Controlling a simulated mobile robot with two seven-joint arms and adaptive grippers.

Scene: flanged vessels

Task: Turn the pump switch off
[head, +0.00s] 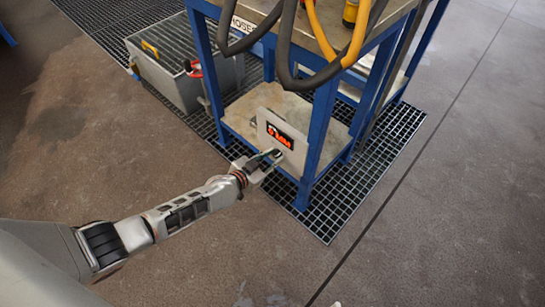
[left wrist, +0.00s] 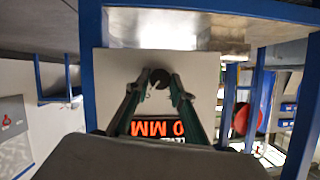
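A pale panel (head: 283,145) with an orange-lit display (head: 280,136) stands in the lower part of a blue-framed stand. In the left wrist view the panel (left wrist: 207,70) carries a dark round knob (left wrist: 160,76) with a white mark, likely the pump switch. The display (left wrist: 160,128) shows upside down there, partly covered by my fingers. My left gripper (head: 272,157) is at the panel's lower front. In the left wrist view its fingers (left wrist: 157,88) are apart, one on each side of the knob; I cannot tell whether they touch it. My right gripper is not in view.
The blue stand (head: 323,125) rises around the panel, with dark and yellow hoses (head: 357,35) hanging above. A grey bin (head: 172,75) stands to its left. Floor grating (head: 340,205) lies under the stand. The brown floor in front and to the right is clear.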

